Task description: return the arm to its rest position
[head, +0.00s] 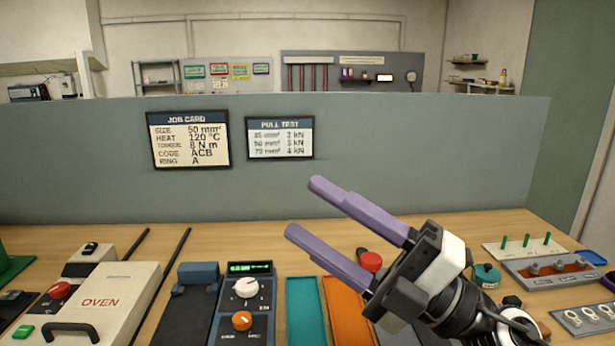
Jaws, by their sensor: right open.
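My right gripper (301,207) reaches in from the lower right, with its two long purple fingers pointing up and left. The fingers are parted and nothing is between them. It hangs above the wooden bench (250,226), over the teal and orange trays, and hides part of what lies behind it. My left gripper is not in the head view.
A teal tray (305,311) and an orange tray (345,318) lie centrally. Green pegs (525,240) stand at right. A grey partition (400,150) rises behind the bench.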

